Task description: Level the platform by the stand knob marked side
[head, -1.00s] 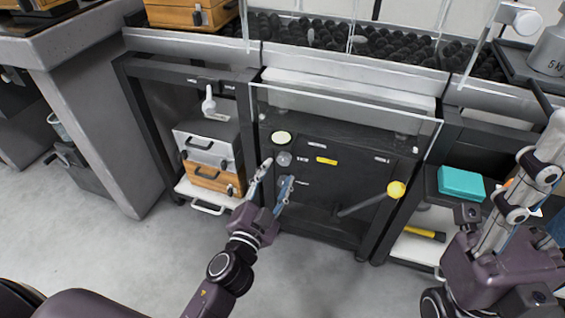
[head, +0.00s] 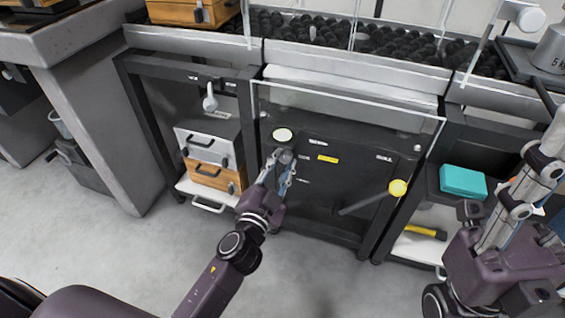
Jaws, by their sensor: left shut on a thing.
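The dark stand (head: 345,215) is in the middle of the head view, behind a clear pane. A small grey round knob (head: 285,157) sits at the upper left of its front. Small labels lie beside it, too small to read. My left gripper (head: 284,160) is shut on this knob, with one finger on each side. A pale round disc with a dark rim (head: 282,135), perhaps a level, is just above the knob. A grey slab (head: 350,88) lies across the top of the stand. My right gripper (head: 520,200) is at the right edge, partly cut off; its opening is unclear.
A lever with a yellow ball (head: 398,188) sticks out at the stand's right. A teal box (head: 462,181) and a yellow-handled tool (head: 425,231) are on shelves to the right. Stacked cases (head: 213,175) stand at the left. The floor in front is clear.

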